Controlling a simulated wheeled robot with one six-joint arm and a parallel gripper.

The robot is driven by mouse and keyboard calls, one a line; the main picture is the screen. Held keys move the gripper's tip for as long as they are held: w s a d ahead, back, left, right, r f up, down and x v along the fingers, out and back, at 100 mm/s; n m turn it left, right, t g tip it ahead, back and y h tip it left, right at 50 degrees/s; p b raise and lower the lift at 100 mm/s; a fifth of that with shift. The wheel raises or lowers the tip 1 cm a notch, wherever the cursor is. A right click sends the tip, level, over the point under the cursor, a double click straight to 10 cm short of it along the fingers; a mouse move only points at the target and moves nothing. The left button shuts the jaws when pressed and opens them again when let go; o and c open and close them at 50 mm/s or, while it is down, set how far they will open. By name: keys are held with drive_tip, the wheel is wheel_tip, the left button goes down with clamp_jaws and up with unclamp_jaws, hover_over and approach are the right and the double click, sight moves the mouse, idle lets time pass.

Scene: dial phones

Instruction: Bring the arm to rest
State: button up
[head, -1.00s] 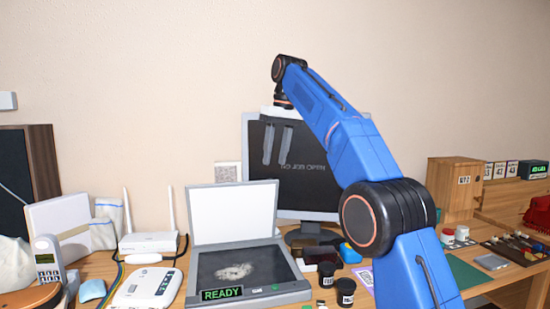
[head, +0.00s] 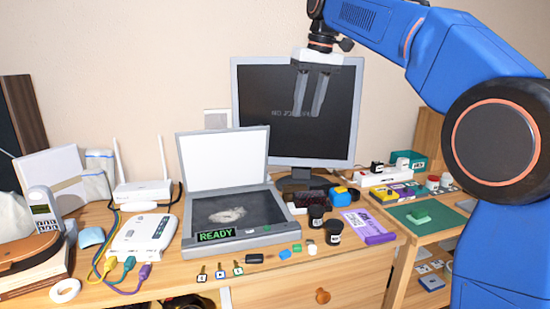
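My gripper (head: 311,93) hangs from the end of my blue arm in the head view, fingers pointing down. It is in front of the dark monitor (head: 340,130), well above the desk. Its two grey fingers stand apart with a gap between them, and nothing shows in the gap. My arm reaches in from the right and covers part of the wall and the shelf area there.
A scanner (head: 285,236) with its lid up and a "READY" display stands on the desk below. Small jars, keys and blocks lie along the front edge.

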drive_tip(key=s+d+f+m, duration=0.2)
drive_tip(key=s+d+f, duration=0.3)
drive_tip(key=s+d, duration=0.35)
drive_tip(key=s+d+f+m+t, duration=0.1)
drive_tip(key=s+d+f, duration=0.3)
drive_tip(key=s+f, duration=0.5)
drive_tip(key=s+d+f+m+t+h, duration=0.1)
drive_tip(key=s+d+f, duration=0.2)
drive_tip(key=s+f, duration=0.7)
drive_tip(key=s+d+f+m+t, duration=0.1)
drive_tip(key=s+d+f, duration=0.3)
drive_tip(key=s+f, duration=0.5)
wheel_tip(320, 180, down, 2)
drive_tip(key=shift+s+d+f+h, duration=0.25)
drive_tip(key=shift+s+d+h, duration=0.1)
drive_tip(key=shift+h, duration=0.05)
